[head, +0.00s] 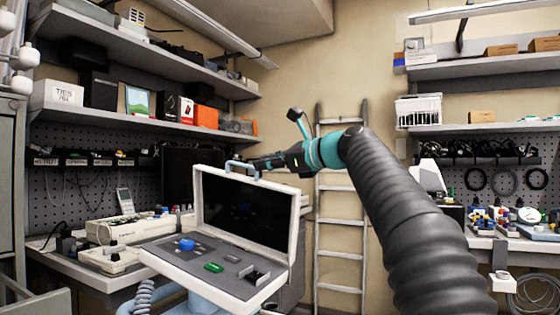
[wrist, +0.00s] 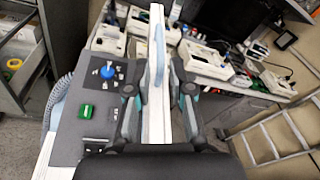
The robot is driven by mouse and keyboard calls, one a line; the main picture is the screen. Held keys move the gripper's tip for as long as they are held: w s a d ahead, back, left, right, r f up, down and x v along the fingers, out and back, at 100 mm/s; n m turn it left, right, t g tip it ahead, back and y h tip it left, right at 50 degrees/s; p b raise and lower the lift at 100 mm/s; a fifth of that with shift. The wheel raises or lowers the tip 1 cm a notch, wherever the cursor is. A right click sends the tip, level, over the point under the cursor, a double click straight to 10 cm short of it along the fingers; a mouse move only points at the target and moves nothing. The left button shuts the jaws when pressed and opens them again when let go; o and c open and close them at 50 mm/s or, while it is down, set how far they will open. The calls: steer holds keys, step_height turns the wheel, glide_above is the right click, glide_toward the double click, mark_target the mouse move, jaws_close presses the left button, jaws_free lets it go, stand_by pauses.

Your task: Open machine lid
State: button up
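The machine is a pale case with a grey control panel (head: 215,268) bearing a blue knob (head: 186,244) and a green switch. Its lid (head: 293,215) stands raised, roughly upright, with a dark screen (head: 245,212) on its inner face. A light blue handle (head: 241,166) is on the lid's top edge. It also shows in the wrist view (wrist: 157,48). My gripper (head: 262,163) is at the lid's top edge by the handle. In the wrist view my gripper (wrist: 157,90) is open, its fingers on either side of the lid's edge; contact is unclear.
A bench (head: 68,266) with white devices is left of and behind the machine. A ladder (head: 340,230) leans on the back wall. Shelves with boxes line both sides, and another cluttered bench (head: 510,243) is at the right.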

steer(key=shift+v, duration=1.95)
